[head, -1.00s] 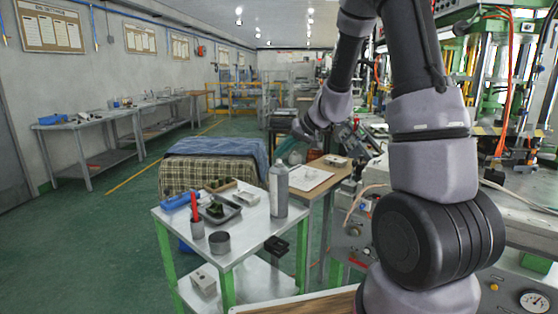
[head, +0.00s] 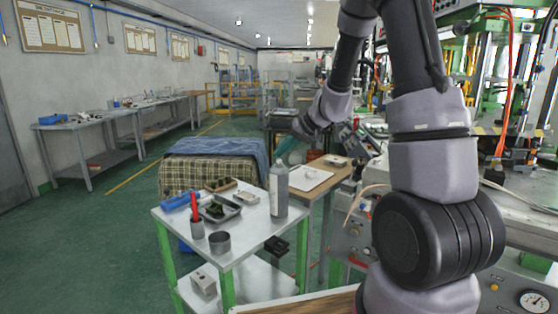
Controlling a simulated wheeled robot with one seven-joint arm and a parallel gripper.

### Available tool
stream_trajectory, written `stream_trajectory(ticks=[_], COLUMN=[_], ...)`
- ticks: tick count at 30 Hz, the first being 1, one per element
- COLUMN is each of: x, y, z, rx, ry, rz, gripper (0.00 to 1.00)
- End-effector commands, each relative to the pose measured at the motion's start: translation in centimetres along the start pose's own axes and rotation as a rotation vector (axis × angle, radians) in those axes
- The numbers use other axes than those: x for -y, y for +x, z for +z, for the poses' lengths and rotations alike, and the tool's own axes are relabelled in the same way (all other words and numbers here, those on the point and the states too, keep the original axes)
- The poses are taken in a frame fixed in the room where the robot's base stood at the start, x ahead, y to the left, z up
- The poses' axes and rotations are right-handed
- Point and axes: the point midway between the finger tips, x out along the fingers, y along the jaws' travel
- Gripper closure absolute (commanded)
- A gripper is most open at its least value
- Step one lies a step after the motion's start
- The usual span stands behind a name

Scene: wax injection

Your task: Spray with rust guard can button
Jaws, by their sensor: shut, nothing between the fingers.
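The rust guard can (head: 278,192) is a tall grey spray can. It stands upright at the back right corner of the small metal table (head: 262,232). Its narrow top with the button faces up, but the button is too small to make out clearly. My gripper (head: 299,129) is at the end of my arm, above and slightly right of the can in the picture. It looks shut and empty, apart from the can. Its fingers are small and dark here, and its distance from the can in depth is hard to tell.
The table also holds a tray (head: 238,209), a red-handled tool in a cup (head: 197,230), a round metal tin (head: 220,242) and a blue item (head: 178,202). A wooden table with a clipboard (head: 309,178) stands behind. Machines fill the right side; the left floor is clear.

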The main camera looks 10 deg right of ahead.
Motion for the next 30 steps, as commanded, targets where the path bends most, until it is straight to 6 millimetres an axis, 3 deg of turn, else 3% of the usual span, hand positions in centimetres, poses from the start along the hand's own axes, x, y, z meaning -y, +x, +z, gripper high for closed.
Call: stream_trajectory(ticks=[11, 30], x=[0.3, 3.1], y=[-0.4, -4.3], z=[-0.3, -3.2], rx=[-0.002, -0.001], ry=[-0.002, -0.002], rz=[0.000, 0.000], gripper=[1.00, 1.00])
